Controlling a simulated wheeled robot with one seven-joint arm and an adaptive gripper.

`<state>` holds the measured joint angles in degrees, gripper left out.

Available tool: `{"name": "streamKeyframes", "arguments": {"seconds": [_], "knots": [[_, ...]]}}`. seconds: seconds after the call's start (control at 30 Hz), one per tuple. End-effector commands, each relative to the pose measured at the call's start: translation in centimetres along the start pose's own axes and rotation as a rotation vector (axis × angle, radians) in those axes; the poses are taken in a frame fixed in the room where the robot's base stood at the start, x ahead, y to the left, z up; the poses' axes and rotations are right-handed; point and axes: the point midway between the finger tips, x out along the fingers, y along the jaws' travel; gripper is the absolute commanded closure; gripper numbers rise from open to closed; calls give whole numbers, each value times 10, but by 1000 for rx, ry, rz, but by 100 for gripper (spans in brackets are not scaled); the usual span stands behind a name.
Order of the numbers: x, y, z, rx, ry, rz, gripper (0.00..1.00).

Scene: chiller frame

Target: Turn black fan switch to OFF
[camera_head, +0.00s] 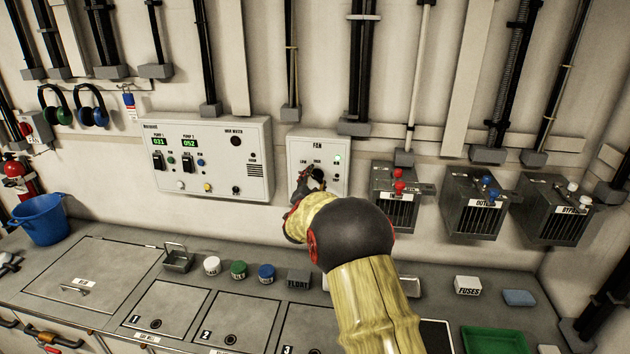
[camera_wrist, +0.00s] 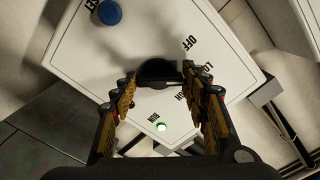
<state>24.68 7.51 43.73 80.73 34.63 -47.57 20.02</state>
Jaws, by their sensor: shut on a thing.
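The white fan panel (camera_head: 332,143) is on the wall in the middle of the head view, with FAN at its top. The black fan switch (camera_wrist: 157,68) shows between the fingertips in the wrist view; in the head view (camera_head: 318,174) it is partly covered by my gripper (camera_head: 312,183). My gripper (camera_wrist: 159,76) is shut on the switch, with one finger on either side. OFF, LOW and HIGH labels stand around the right side of the switch in the wrist view. The switch's pointer cannot be made out. The green RUN light (camera_wrist: 161,127) is lit.
A blue reset button (camera_wrist: 109,12) is on the same panel. The pump panel (camera_head: 210,130) is to the left. Grey boxes (camera_head: 398,175) with red and blue knobs are to the right. Small items and a green tray (camera_head: 494,340) lie on the counter below.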

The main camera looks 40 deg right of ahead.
Motion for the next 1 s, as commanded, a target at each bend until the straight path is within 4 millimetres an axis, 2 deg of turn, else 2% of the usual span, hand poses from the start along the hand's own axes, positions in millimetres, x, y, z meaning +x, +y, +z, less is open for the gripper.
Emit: {"name": "streamKeyframes", "arguments": {"seconds": [0.23, 0.57, 1.0], "knots": [[0, 0, 0, 0, 0, 1, 80], [0, 0, 0, -50, -1, 1, 80], [0, 0, 0, -373, -2, 2, 80]]}}
